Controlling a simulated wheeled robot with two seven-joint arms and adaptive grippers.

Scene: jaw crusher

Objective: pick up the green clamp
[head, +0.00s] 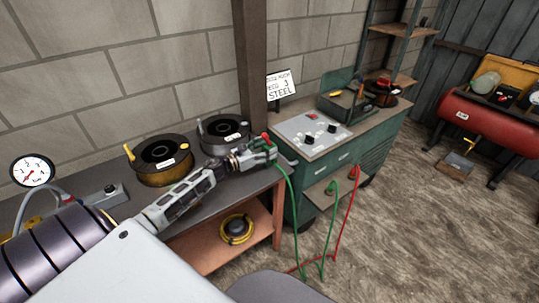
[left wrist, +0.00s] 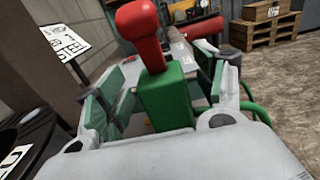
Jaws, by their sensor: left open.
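The green clamp, a green block with a red knob on top, shows in the left wrist view (left wrist: 168,100) between my left gripper's fingers. It also shows small in the head view (head: 268,150), at the far right end of the dark bench. My left gripper (head: 262,153) is open around it, with the fingers (left wrist: 160,95) on either side. A gap shows between the left finger and the block; contact on the right side is unclear. The block's lower part is hidden by the gripper body. My right gripper is not in view.
A green cable (head: 292,205) hangs from the bench end, beside a red cable (head: 346,215). Two spools, yellow (head: 150,178) and dark (head: 215,147), stand behind my left arm. A green cabinet (head: 325,180) with a control panel stands right of the bench.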

